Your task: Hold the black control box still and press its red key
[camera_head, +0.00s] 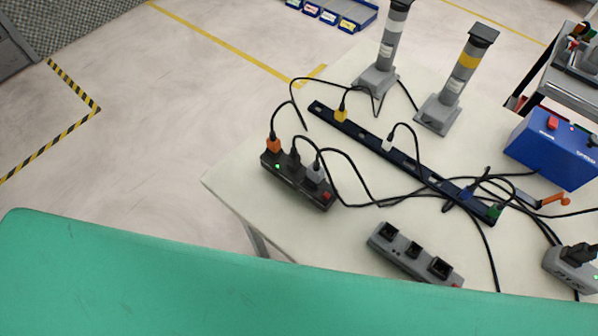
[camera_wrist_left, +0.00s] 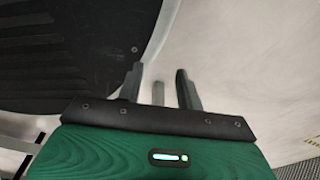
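The black control box (camera_head: 298,180) lies on the pale table in the head view, near the table's left edge. It has a small green light, plugs standing in its sockets, and a red key (camera_head: 326,196) at its lower right end. My left gripper (camera_wrist_left: 160,82) shows only in the left wrist view. Its two dark fingers stand apart with a gap between them, over pale floor beside a dark ribbed surface. The box is not in that view. My right gripper is in neither view.
A long dark strip (camera_head: 370,140) with colored plugs lies behind the box, and black cables loop across the table. A grey socket block (camera_head: 413,254) lies in front. Two grey posts (camera_head: 386,55) and a blue box (camera_head: 553,150) stand farther back and right.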

